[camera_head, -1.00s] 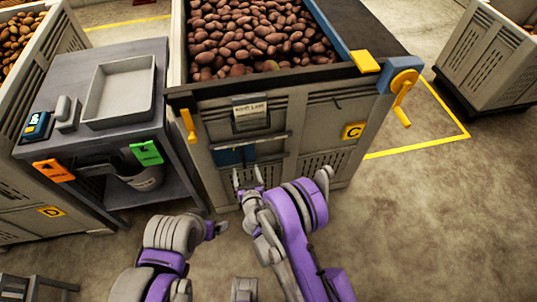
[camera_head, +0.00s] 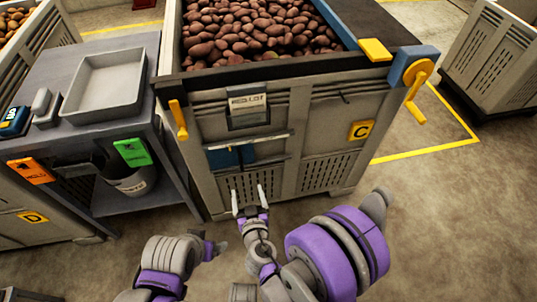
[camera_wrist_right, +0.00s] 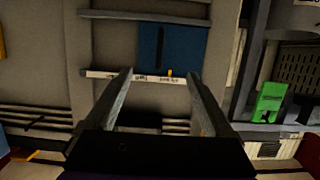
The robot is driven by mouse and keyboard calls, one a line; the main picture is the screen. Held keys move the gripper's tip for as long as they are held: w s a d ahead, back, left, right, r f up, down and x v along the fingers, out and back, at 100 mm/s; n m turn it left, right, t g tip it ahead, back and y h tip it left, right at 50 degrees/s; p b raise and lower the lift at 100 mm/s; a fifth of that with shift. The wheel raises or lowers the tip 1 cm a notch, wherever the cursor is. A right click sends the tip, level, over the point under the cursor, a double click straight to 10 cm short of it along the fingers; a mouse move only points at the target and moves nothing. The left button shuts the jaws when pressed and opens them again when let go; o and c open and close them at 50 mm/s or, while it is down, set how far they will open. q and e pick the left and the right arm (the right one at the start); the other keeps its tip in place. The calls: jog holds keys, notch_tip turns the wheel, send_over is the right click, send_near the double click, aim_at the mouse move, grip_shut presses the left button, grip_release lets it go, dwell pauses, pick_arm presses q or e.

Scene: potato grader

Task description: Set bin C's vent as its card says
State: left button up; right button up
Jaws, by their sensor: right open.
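Bin C (camera_head: 310,120) is a grey slatted crate. Its card (camera_head: 247,103) sits in a holder on the front; the print is too small to read surely. Below it, the vent has a blue slide (camera_head: 230,157) between two pale rails, at the left part of the track. In the right wrist view the blue slide (camera_wrist_right: 185,48) borders a pale marked strip (camera_wrist_right: 142,76) with a small orange pointer (camera_wrist_right: 170,73). My right gripper (camera_head: 248,197) is open and empty, just below the vent. My left gripper (camera_head: 216,247) is low, left of it; its jaws are unclear.
A grey bench (camera_head: 75,130) with a tray (camera_head: 105,85) stands left of bin C, with orange (camera_head: 31,170) and green (camera_head: 132,152) tags. A yellow crank (camera_head: 415,95) and yellow lever (camera_head: 178,118) project from bin C.

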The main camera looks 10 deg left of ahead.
pick_arm(q)
jog(key=f+b, duration=0.1)
jog(key=f, duration=0.1)
jog(key=f+b, duration=0.1)
jog(key=shift+w+f, duration=0.2)
jog(key=shift+f, duration=0.15)
pick_arm(e)
jog(key=v, duration=0.8)
jog(key=shift+s, duration=0.1)
